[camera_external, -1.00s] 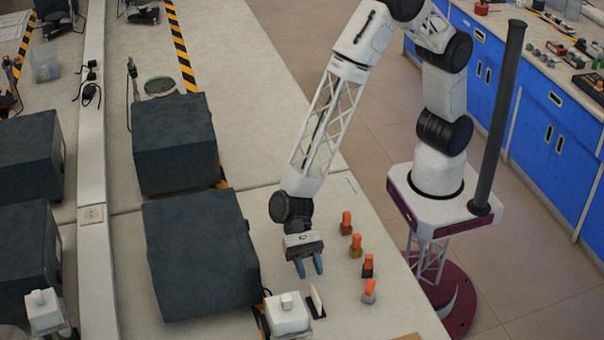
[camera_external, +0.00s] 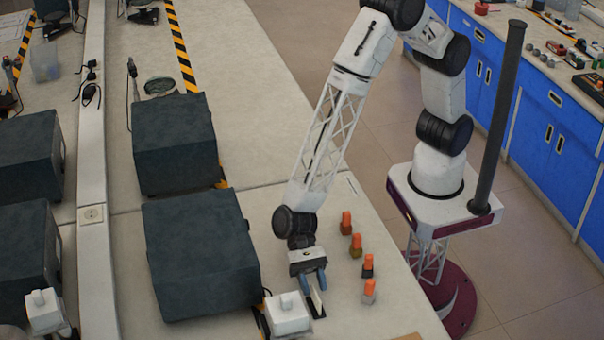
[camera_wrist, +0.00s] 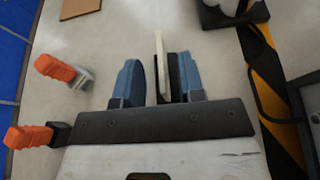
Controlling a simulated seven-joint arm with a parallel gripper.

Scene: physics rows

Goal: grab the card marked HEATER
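A thin pale card (camera_wrist: 161,62) stands on edge at a dark base (camera_wrist: 173,75) in the wrist view. It is seen edge-on, so no marking can be read. The card also shows in the external view (camera_external: 316,302), partly hidden by my gripper. My gripper (camera_wrist: 160,75) is open, with one blue finger to the left of the card and the other to the right. A gap shows between the left finger and the card; the right finger is close to the dark base. In the external view my gripper (camera_external: 315,282) points down over the card.
Several orange-topped pieces stand in a row to the right, the nearest (camera_external: 369,291) close to the card. A white-topped box (camera_external: 287,312) is just left of the card. A large dark box (camera_external: 200,255) stands further left. Bare table lies behind my gripper.

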